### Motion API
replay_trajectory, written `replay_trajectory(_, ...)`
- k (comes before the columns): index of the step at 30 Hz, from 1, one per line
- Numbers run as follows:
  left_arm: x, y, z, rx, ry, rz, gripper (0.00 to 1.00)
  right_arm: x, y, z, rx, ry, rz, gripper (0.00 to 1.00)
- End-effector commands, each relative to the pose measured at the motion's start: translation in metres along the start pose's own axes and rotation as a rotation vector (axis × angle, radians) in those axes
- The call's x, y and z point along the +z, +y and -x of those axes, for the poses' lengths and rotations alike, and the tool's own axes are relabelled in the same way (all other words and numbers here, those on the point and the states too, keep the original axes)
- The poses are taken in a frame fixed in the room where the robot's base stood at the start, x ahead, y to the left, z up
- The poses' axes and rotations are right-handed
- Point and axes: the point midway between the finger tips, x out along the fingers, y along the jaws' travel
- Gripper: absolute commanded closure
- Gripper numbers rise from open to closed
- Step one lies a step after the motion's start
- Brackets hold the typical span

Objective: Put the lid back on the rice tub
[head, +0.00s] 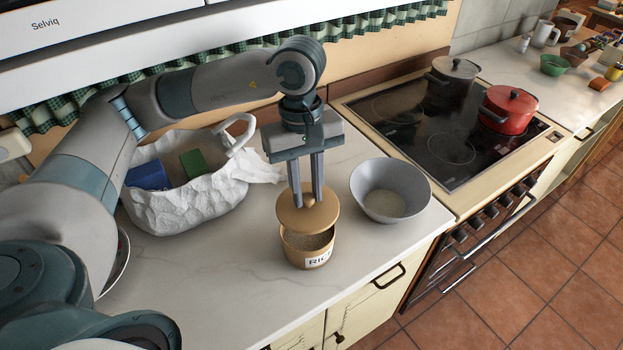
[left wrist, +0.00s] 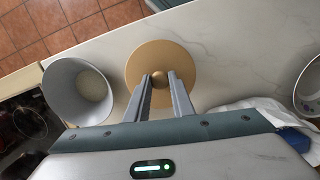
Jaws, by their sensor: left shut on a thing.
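The rice tub (head: 307,252) is a tan, open tub with a "RICE" label, standing on the counter near its front edge, with grain showing inside. The round tan lid (head: 287,218) is above the tub and covers the back part of its opening in the head view. My left gripper (head: 308,199) points down and is shut on the lid's knob. In the left wrist view the lid (left wrist: 183,66) lies below the fingers, with its round knob (left wrist: 159,78) between the fingertips; the tub is hidden there. My right gripper is not in view.
A grey bowl (head: 364,191) with some white content stands just right of the tub. A white crumpled bag (head: 185,215) with blue and green items is to the left. A stove (head: 400,140) with a grey pot (head: 455,72) and red pot (head: 509,108) lies beyond the bowl.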

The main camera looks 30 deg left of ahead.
Motion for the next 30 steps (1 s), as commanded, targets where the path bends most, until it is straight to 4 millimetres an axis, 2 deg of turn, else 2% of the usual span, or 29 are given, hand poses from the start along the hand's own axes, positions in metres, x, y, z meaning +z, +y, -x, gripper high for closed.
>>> replay_trajectory(17,0.001,-0.001,-0.001,-0.002,-0.001,-0.012,0.99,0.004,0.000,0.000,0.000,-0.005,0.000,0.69)
replay_trajectory(30,-0.002,-0.002,-0.025,-0.003,-0.002,-0.011,0.99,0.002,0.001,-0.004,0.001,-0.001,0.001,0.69)
